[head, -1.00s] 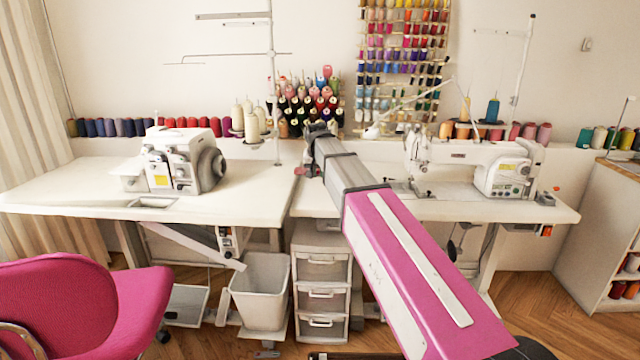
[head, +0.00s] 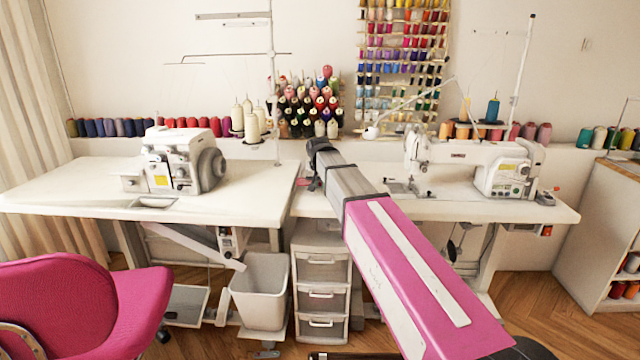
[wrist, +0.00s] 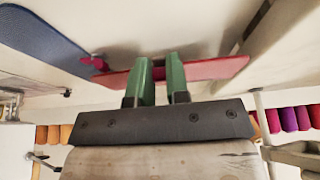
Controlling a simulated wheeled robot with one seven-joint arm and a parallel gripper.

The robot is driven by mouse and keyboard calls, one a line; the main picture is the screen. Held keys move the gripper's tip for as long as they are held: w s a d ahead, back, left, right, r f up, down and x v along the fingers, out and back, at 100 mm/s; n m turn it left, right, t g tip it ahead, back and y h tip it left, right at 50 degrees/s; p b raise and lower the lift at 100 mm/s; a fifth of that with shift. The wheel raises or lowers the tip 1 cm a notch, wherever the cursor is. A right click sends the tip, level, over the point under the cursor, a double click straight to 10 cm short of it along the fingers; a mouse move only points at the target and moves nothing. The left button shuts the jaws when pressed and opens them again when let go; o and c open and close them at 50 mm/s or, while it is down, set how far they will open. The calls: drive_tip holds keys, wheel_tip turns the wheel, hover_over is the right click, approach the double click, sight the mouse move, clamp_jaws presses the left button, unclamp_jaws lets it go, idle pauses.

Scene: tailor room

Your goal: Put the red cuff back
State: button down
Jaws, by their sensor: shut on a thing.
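The red cuff (wrist: 220,69) is a flat, thin red piece that stretches across the wrist view. My gripper (wrist: 162,68) has green fingers and is shut on the cuff near its middle, with the cuff sticking out to both sides. In the head view a small bit of the cuff (head: 303,181) shows left of my arm's end, at the left end of the right-hand table. My fingers are hidden behind my arm there. I cannot tell whether the cuff touches the tabletop.
A blue flat piece (wrist: 42,42) lies near the cuff's left end. A white overlock machine (head: 178,160) stands on the left table (head: 80,180). A sewing machine (head: 480,165) stands on the right table (head: 470,208). Spools (head: 310,105) line the ledge behind. A pink chair (head: 70,300) is front left.

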drive_tip(key=shift+f, duration=0.35)
drive_tip(key=c, duration=1.1)
unclamp_jaws()
drive_tip(key=shift+r, duration=0.1)
drive_tip(key=shift+r, duration=0.6)
drive_tip(key=v, duration=1.1)
drive_tip(key=shift+s+r, duration=0.15)
drive_tip(key=shift+r, duration=0.25)
